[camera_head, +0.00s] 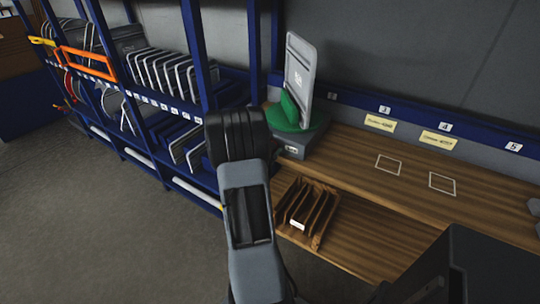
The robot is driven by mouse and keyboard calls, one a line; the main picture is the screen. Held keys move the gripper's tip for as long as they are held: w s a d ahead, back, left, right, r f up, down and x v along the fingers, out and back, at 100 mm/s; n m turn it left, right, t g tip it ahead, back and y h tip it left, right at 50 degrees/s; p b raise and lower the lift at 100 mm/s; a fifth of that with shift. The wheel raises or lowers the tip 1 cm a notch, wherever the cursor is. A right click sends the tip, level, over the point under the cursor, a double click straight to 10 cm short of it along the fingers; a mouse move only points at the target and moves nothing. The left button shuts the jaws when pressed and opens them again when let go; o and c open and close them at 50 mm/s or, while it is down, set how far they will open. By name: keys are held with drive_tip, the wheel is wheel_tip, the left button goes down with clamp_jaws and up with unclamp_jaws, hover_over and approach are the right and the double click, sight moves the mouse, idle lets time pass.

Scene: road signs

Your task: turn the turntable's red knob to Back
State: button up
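The turntable has a green top (284,115) on a grey base (302,143) and stands at the left end of the wooden bench. A grey rectangular sign plate with rounded corners (299,70) stands upright on it in a green holder, slightly tilted. A small white label (291,149) is on the base's front. I cannot see the red knob or read any position marks; my arm covers the area just left of the base. My arm rises through the middle of the view, its black joint left of the turntable. My gripper's fingers do not show.
A blue rack (205,55) with several grey sign plates stands left. The wooden bench (365,175) runs right, with yellow labels (379,123) behind and white outlined squares on top. A wooden slotted tray (325,213) sits in front of the turntable. Grey floor (75,215) is clear at left.

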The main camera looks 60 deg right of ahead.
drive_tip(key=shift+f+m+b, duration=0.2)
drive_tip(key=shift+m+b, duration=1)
drive_tip(key=shift+b, duration=0.55)
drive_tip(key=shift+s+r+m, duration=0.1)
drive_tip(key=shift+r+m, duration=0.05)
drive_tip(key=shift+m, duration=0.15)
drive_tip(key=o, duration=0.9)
